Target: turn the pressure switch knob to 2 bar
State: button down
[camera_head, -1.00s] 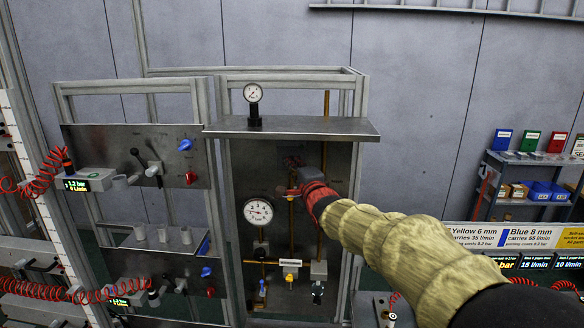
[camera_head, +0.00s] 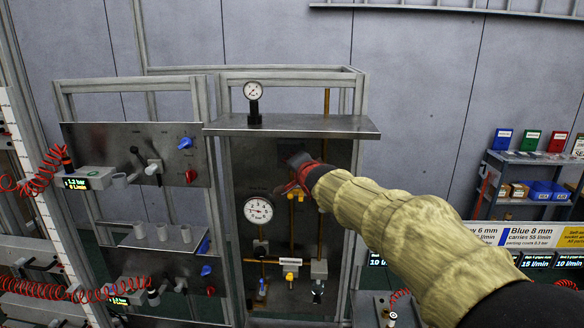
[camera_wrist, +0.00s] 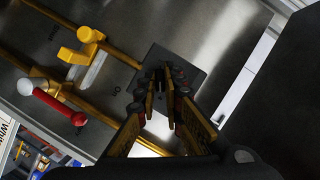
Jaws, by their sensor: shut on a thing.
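The pressure switch shows in the head view as a dark box (camera_head: 290,148) high on the metal panel, partly covered by my gripper (camera_head: 294,161). In the wrist view its grey plate (camera_wrist: 186,66) lies behind the fingertips. My gripper (camera_wrist: 160,82) points at this plate, with its two fingers close together around a small dark part, which I take to be the knob. The fingers hide most of it, so its pointer and scale cannot be read. A round white gauge (camera_head: 258,210) sits lower left on the same panel, too small to read exactly.
A metal shelf (camera_head: 300,126) juts out above the switch and carries a small gauge (camera_head: 253,91). In the wrist view, a yellow handle (camera_wrist: 82,48) and a red lever with a white ball (camera_wrist: 46,98) stand beside my gripper. Brass pipes (camera_head: 291,220) run below.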

jog(key=shift+f+n+g+h+b, duration=0.2)
jog(key=shift+n+b, duration=0.3)
jog(key=shift+b, duration=1)
jog(key=shift+n+g+h+b, duration=0.1)
jog(key=shift+n+h+b, duration=0.3)
jog(key=shift+b, duration=1.05)
jog(key=n+h+b, duration=0.2)
jog(key=n+h, duration=0.1)
jog(key=n, duration=0.1)
jog(key=n+h+b, duration=0.2)
jog(key=n+h, duration=0.1)
jog(key=n, duration=0.2)
jog(key=a+n+h+b, duration=0.1)
jog(key=n+h+b, duration=0.1)
jog(key=n, duration=0.3)
jog(key=shift+h, duration=0.6)
jog(key=shift+n, duration=0.3)
jog(key=c, duration=2.1)
grip_release()
jog(key=shift+w, duration=0.1)
jog(key=shift+o, duration=0.9)
jog(key=shift+r, duration=0.1)
